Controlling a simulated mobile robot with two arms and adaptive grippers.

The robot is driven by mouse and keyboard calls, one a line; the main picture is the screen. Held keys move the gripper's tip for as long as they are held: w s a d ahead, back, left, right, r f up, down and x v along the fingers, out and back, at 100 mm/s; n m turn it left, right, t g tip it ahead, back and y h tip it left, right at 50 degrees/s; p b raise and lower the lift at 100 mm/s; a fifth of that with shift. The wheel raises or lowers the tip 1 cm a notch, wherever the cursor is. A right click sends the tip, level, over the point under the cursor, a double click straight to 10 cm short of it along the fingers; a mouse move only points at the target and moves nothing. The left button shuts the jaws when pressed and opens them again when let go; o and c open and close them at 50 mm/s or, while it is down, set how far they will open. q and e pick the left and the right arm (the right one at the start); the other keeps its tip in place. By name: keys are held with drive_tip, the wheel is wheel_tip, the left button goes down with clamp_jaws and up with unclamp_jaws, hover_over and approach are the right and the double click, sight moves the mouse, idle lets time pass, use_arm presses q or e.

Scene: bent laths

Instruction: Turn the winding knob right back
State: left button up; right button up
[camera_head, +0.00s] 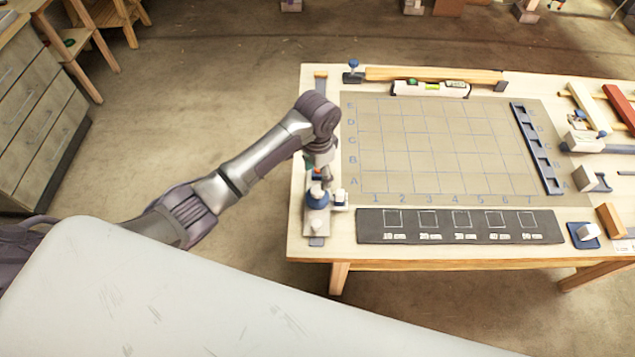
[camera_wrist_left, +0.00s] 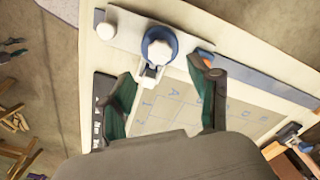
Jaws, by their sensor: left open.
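A blue round knob with a white top (camera_head: 318,196) sits on a pale grey block at the left edge of the workbench. The same knob (camera_wrist_left: 160,46) shows upper centre in the left wrist view, with a small white bracket below it. My left gripper (camera_head: 317,172) is just above and behind the knob in the head view. In the wrist view its two dark, green-padded fingers (camera_wrist_left: 162,76) are spread apart, with nothing held between them. The knob lies just beyond the fingertips; I cannot tell whether they touch it. My right gripper is not in view.
The workbench (camera_head: 300,243) carries a lettered grid board (camera_head: 430,150), a dark strip with marked squares (camera_head: 460,227), a slotted blue rail (camera_head: 537,148) and a level (camera_head: 430,89) at the back. A white knob (camera_head: 340,197) stands beside the blue one.

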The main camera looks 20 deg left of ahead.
use_arm(q)
wheel_tip(320, 180, up, 5)
drive_tip(key=shift+f, duration=0.1)
idle(0.6)
